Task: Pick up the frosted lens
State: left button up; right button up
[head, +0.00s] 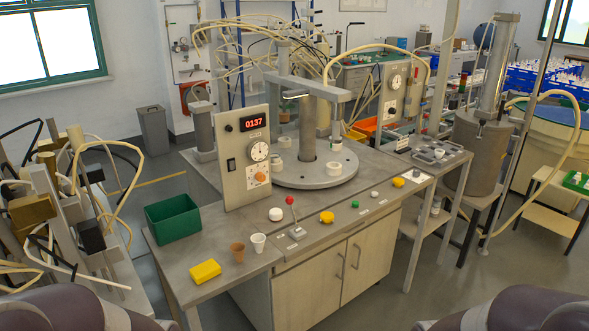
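No part is plainly marked as the frosted lens. A small round white piece (276,214) on the grey bench (330,232) could be it, but I cannot tell at this size. A white cup (258,242) stands nearer the front, beside a brown cup (238,252). Several white pieces, among them a white ring (333,169), sit on the round turntable further back. Only rounded parts of my arms show at the bottom left and bottom right corners. Neither gripper is in view.
A red-knobbed lever (294,220), yellow block (205,271), green bin (173,219) and yellow pieces (326,217) are on the bench. A panel reading 0137 (246,160) stands upright behind. The turntable (300,178) has a post and overhead arm. A parts tray (437,153) is at right.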

aim_at(275, 215)
jog(key=i+l+u, duration=0.25)
jog(key=l, duration=0.15)
jog(key=i+l+u, duration=0.1)
jog(key=i+l, duration=0.2)
jog(key=i+l+u, duration=0.1)
jog(key=i+l, duration=0.2)
jog(key=l, duration=0.25)
jog(key=i+l+u, duration=0.15)
jog(key=i+l, duration=0.5)
jog(key=i+l+u, duration=0.2)
jog(key=i+l, duration=0.45)
jog(key=l, duration=0.15)
